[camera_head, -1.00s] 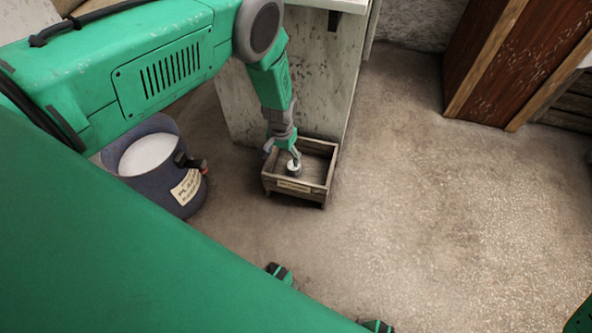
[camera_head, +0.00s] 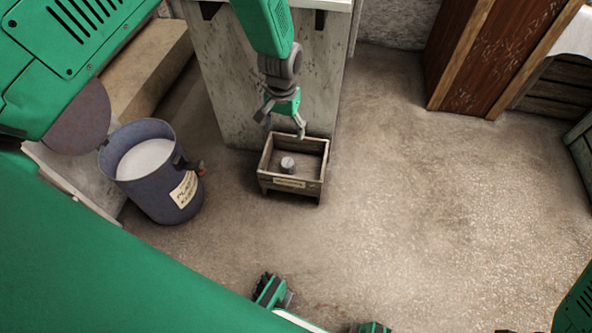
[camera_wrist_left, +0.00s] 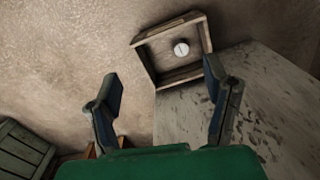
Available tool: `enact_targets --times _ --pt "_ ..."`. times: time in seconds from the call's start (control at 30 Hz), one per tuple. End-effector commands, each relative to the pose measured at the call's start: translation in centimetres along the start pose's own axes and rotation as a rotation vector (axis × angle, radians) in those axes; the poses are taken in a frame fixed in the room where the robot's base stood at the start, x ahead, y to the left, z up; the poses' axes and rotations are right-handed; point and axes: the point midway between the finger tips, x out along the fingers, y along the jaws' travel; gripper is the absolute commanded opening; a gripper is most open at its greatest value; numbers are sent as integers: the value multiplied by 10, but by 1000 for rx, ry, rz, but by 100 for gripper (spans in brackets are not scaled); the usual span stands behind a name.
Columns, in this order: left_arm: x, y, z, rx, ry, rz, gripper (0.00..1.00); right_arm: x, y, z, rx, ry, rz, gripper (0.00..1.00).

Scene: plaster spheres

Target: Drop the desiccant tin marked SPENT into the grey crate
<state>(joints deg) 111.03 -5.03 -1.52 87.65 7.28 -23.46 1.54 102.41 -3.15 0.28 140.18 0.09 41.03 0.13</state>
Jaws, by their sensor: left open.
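A small round tin (camera_head: 287,163) with a pale top stands on the floor of a small weathered grey-brown wooden crate (camera_head: 322,165). In the left wrist view the tin (camera_wrist_left: 181,49) shows a faint dark mark on its lid, too small to read, and the crate (camera_wrist_left: 143,66) surrounds it. My left gripper (camera_head: 283,121) is open and empty above the crate's back edge, apart from the tin. Its two spread fingers show in the left wrist view (camera_wrist_left: 162,78).
A pale cabinet (camera_head: 225,85) stands right behind the crate. A blue-grey bucket (camera_head: 150,192) of white material is to the left. A brown wooden cabinet (camera_head: 480,60) and a greenish slatted crate (camera_head: 581,150) stand at the right. The floor to the right is clear.

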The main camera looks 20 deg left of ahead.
Motion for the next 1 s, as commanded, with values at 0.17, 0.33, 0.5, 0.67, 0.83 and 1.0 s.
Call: enact_targets --times 0.17,0.33,0.5,0.67,0.83,1.0 --pt "-30 6 4 7 2 0 70 -2 0 0 0 0 0 0" --pt "-45 9 7 10 1 0 70 -3 0 0 0 0 0 0" --pt "-49 10 9 13 -1 -1 70 -3 0 0 0 0 0 0" --pt "-49 10 9 13 -1 -1 70 -3 0 0 0 0 0 0" --pt "-49 10 9 13 0 -1 70 -2 0 -2 0 -3 0 0" --pt "-42 8 17 14 -3 -2 70 -2 0 -2 0 -3 0 0"
